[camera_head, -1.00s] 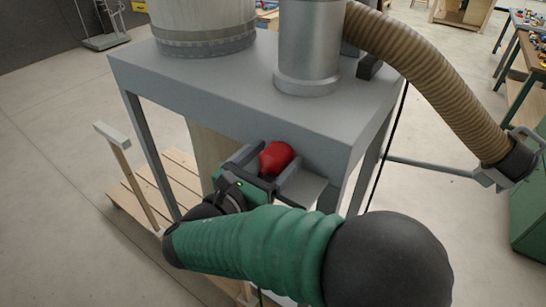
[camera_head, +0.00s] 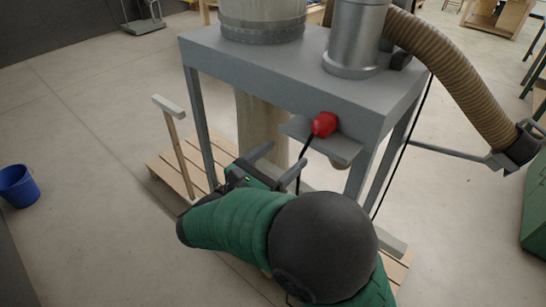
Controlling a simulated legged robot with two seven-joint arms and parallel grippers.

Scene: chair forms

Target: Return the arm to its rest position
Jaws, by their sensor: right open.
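My right arm, green with black joints, reaches in from the lower right. Its gripper (camera_head: 275,158) is open and empty, its two grey fingers pointing up and right. It is below and left of a red knob (camera_head: 324,124), clear of it. The knob sits by a small grey shelf (camera_head: 337,148) on the front of a grey machine stand (camera_head: 285,70). My arm hides part of the gripper's body. My left gripper does not show.
A wooden pallet (camera_head: 166,170) lies under the stand, with a T-shaped wooden post (camera_head: 180,147) at its left. A ribbed tan hose (camera_head: 455,75) runs down on the right. A blue bucket (camera_head: 17,187) stands at the far left.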

